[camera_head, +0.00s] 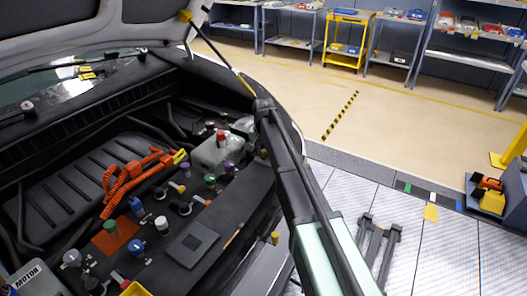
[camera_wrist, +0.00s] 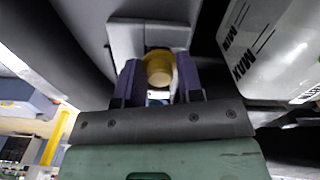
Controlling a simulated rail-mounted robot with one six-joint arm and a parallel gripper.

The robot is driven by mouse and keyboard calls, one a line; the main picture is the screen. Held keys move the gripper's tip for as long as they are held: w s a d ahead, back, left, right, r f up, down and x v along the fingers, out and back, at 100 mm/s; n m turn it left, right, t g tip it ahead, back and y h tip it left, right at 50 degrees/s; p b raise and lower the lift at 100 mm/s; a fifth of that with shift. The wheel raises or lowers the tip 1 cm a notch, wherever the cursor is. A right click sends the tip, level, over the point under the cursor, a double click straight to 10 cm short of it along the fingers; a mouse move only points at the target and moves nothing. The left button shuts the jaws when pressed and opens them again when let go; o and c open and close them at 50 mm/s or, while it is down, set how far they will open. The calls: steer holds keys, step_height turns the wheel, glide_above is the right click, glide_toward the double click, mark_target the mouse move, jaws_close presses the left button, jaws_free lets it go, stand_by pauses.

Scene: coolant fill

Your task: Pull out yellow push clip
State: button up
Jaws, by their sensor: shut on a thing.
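The yellow push clip (camera_wrist: 159,68) shows in the wrist view as a round yellow head. It sits between the two dark purple-grey fingers of my gripper (camera_wrist: 160,82), which is shut on it. A pale block-like part stands directly behind the clip. I cannot tell whether the clip's stem is still seated in anything. In the head view my arm covers this area, and I cannot make out the gripper or the held clip there.
A translucent tank marked MIN and MAX (camera_wrist: 275,40) is close on the right in the wrist view. In the head view, the engine bay holds a whitish reservoir with a red cap (camera_head: 214,153), an orange cable (camera_head: 118,186) and several coloured caps. A small yellow piece (camera_head: 275,238) is at the bay's front edge.

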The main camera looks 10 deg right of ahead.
mark_target(263, 151)
steer(key=shift+r, duration=0.15)
steer(key=shift+r+p, duration=2.05)
steer(key=shift+p, duration=0.1)
steer(key=shift+r, duration=0.1)
